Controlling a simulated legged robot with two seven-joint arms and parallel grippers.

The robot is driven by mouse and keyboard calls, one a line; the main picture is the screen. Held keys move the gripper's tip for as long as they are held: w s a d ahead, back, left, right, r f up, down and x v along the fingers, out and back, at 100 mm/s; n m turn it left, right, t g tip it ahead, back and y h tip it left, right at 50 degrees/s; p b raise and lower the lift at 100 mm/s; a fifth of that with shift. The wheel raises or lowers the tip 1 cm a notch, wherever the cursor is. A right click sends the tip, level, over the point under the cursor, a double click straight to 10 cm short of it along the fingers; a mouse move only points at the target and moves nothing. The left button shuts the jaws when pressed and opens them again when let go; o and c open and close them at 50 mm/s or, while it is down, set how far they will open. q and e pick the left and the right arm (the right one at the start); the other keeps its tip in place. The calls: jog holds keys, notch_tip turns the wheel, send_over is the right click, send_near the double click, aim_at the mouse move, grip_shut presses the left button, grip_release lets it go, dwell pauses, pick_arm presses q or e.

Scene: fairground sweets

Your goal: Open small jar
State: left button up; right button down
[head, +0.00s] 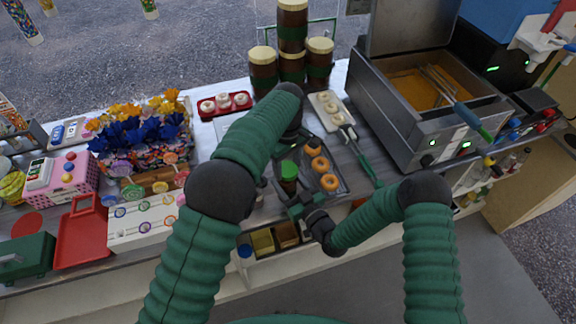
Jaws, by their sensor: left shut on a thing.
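The small jar (289,185) is dark brown with a green lid (289,168). It stands upright beside the left edge of the dark doughnut tray, and the lid sits on it. My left gripper (290,193) is shut on the small jar; my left forearm arches over from the left and hides much of the hand. My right arm comes in from the right, and its dark wrist ends just below and right of the jar. My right gripper (303,205) is close to the jar, but its fingers are too small and overlapped to read.
A dark tray (338,168) with ring doughnuts (329,182) lies right of the jar. A green-handled tool (367,165) lies beyond it. Large jars (263,72) stand behind. A fryer (425,105) stands at the right. Open bins (263,241) sit at the counter's front edge.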

aim_at(288, 169)
pick_arm(q)
jog(key=shift+r, duration=2)
pick_arm(e)
jog(key=shift+c, duration=2.2)
grip_release()
jog(key=shift+d, duration=0.1)
pick_arm(q)
jog(key=shift+f+b, duration=0.8)
pick_arm(e)
jog(key=v, duration=1.2)
